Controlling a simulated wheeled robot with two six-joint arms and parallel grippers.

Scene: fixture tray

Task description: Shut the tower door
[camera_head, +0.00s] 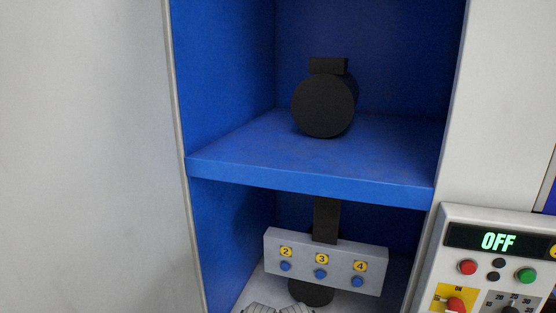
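The tower (315,180) stands open in front of me, with a blue inside split by a blue shelf. A plain pale grey panel (85,150) fills the left of the view, beside the opening. I cannot tell whether it is the tower door swung open or a fixed wall; no handle or hinge shows. No door covers the opening in view. Neither of my grippers can be made out.
A black round fixture (324,105) sits on the shelf. Below it, a grey block (325,262) with yellow labels 2, 3, 4 and blue knobs is on a black stand. A control panel (500,255) reads OFF at right. A grey ridged thing (278,309) is cut off below.

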